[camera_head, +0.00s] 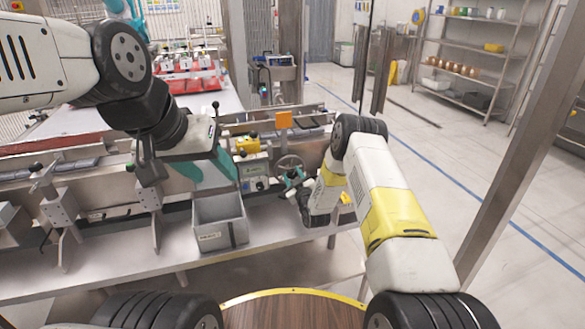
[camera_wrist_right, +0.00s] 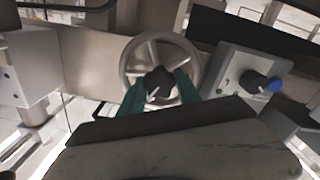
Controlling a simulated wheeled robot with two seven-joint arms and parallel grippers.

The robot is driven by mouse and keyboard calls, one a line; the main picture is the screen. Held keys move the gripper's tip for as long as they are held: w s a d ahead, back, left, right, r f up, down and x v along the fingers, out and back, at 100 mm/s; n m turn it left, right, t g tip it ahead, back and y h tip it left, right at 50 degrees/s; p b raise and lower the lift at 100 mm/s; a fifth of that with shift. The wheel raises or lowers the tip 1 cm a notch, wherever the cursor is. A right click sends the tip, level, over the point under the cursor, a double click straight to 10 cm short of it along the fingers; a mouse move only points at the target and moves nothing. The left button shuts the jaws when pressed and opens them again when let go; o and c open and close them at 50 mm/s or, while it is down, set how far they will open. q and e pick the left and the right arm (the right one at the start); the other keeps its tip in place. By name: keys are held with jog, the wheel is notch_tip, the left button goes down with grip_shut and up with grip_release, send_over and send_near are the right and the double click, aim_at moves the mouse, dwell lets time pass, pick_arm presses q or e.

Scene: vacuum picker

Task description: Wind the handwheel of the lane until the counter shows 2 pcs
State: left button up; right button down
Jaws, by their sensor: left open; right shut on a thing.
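The handwheel (camera_head: 289,162) is a grey spoked wheel on the front of the lane, left of my right forearm. In the right wrist view the handwheel (camera_wrist_right: 196,62) faces the camera, with a dark lobed knob (camera_wrist_right: 160,82) in front of it. My right gripper (camera_wrist_right: 160,88) is shut on this knob, one green finger on each side. In the head view my right gripper (camera_head: 295,184) is partly hidden by its wrist. My left gripper (camera_head: 214,178) is open and empty, with teal fingers above a grey bin. I cannot make out a counter reading.
The grey bin (camera_head: 221,224) stands at the lane's front below my left gripper. Metal brackets (camera_head: 62,208) line the left. Shelves (camera_head: 475,55) stand far right beyond open floor.

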jog(key=shift+m, duration=1.7)
jog(key=c, duration=0.9)
grip_release()
jog(key=shift+o, duration=0.2)
jog(key=v, duration=0.7)
jog(key=shift+s+d, duration=0.15)
jog(key=shift+s, duration=0.2)
